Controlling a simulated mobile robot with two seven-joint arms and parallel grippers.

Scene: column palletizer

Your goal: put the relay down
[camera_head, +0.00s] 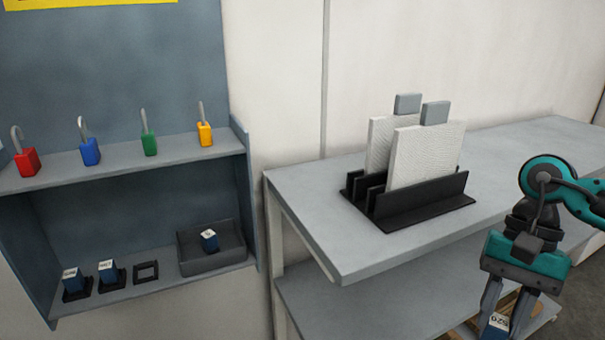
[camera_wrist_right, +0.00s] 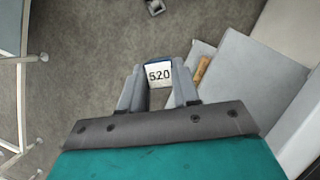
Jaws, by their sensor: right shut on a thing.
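My right gripper (camera_head: 508,312) is at the lower right of the head view, in front of the grey bench. It is shut on a relay (camera_head: 496,327), a dark blue block with a white label. The wrist view shows the same relay (camera_wrist_right: 158,75) between the fingertips, its label reading 520. Two similar relays (camera_head: 75,280) (camera_head: 109,272) stand in black holders on the lower wall shelf. An empty black square frame (camera_head: 146,264) is beside them. Another relay (camera_head: 209,240) sits in a dark grey tray (camera_head: 191,267) at that shelf's right end. My left gripper is not in view.
Red, blue, green and yellow padlocks (camera_head: 150,145) stand on the upper shelf. The grey bench (camera_head: 300,205) carries a black rack (camera_head: 420,212) with two white panels; its front edge is clear. A lower bench shelf (camera_head: 350,310) shows below. A small dark object (camera_wrist_right: 154,7) lies on the floor.

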